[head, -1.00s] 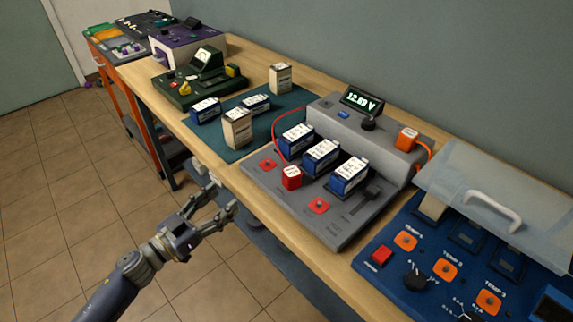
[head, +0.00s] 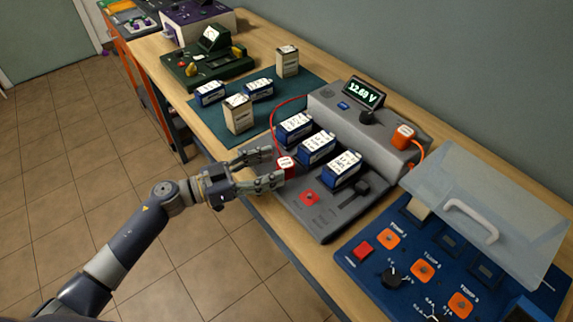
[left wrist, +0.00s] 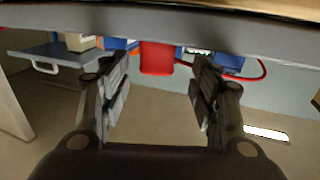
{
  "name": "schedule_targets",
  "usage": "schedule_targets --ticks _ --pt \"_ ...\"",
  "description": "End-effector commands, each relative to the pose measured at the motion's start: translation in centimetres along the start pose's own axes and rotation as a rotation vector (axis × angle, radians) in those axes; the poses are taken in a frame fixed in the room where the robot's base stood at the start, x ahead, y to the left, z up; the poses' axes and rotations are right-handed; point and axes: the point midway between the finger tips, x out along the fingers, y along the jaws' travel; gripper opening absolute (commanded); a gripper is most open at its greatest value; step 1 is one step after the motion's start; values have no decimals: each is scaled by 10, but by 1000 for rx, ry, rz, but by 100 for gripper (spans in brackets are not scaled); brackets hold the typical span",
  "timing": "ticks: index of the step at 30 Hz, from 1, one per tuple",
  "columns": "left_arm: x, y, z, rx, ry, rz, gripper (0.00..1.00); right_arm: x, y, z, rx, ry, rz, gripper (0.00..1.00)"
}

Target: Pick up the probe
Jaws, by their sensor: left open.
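The red probe (head: 287,167), a red block with a white label on top and a red cable, stands at the front edge of the grey tester (head: 338,217). In the left wrist view the red probe (left wrist: 156,58) shows between the tips of my two fingers, with a gap on each side. My left gripper (head: 274,169) is open and empty, reaching over the table's front edge with its fingertips at the probe. An orange probe (head: 404,136) with an orange cable sits at the tester's back right. My right gripper is not in view.
Several blue batteries (head: 316,148) stand on the tester close behind the red probe. A blue panel (head: 365,273) with a raised clear cover (head: 490,205) is at the right. A teal mat (head: 206,125) with blue and beige batteries lies to the left.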

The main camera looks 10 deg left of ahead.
Motion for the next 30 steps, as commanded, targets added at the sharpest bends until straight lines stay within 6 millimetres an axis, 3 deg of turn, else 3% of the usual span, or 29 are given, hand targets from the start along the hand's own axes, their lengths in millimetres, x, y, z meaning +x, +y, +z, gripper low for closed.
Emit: schedule_targets --ticks 9,18,25,30 --pt "42 4 -3 1 3 -1 57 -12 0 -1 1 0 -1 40" --pt "47 4 -1 1 1 0 57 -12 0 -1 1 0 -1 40" --pt "47 4 -1 1 1 0 8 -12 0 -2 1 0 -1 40" --pt "47 4 -1 1 1 0 4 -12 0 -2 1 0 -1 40"
